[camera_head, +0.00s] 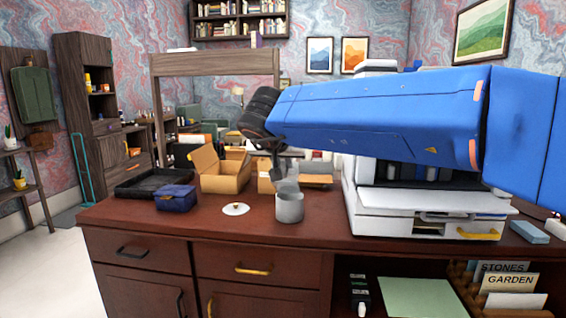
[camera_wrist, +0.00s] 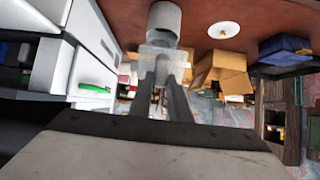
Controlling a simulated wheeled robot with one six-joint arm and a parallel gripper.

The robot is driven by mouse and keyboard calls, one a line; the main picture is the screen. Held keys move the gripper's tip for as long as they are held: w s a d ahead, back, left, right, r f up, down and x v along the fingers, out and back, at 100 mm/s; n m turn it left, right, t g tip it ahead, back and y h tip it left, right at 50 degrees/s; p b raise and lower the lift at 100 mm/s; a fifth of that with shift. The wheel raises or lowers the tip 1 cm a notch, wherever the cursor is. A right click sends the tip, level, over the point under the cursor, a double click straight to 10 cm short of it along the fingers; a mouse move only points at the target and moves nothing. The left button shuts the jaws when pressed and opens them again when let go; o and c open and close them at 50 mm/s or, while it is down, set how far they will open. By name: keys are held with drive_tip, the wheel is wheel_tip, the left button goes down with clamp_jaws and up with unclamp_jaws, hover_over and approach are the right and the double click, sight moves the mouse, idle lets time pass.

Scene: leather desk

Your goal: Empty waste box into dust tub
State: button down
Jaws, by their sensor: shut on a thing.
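The dust tub (camera_head: 290,208) is a grey cylinder standing on the desk near its front edge. It also shows in the wrist view (camera_wrist: 164,22), at the top. My gripper (camera_head: 277,168) is above the tub, shut on the waste box (camera_wrist: 158,60), a small pale see-through box. In the head view the waste box (camera_head: 286,185) is just over the tub's rim and seems to overlap it. I cannot tell its exact tilt or what is inside it.
A white machine (camera_head: 435,212) stands close on the right. An open cardboard box (camera_head: 222,173), a blue box (camera_head: 175,198) and a black tray (camera_head: 150,182) stand to the left. A light blue block (camera_head: 529,232) lies at the far right. Bare desk surrounds the lid.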

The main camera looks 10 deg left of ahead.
idle(0.4)
drive_tip(key=shift+s+f+t, duration=1.55)
drive_tip(key=shift+f+t, duration=0.1)
drive_tip(key=shift+t, duration=0.25)
drive_tip(key=shift+a, duration=0.2)
idle(0.4)
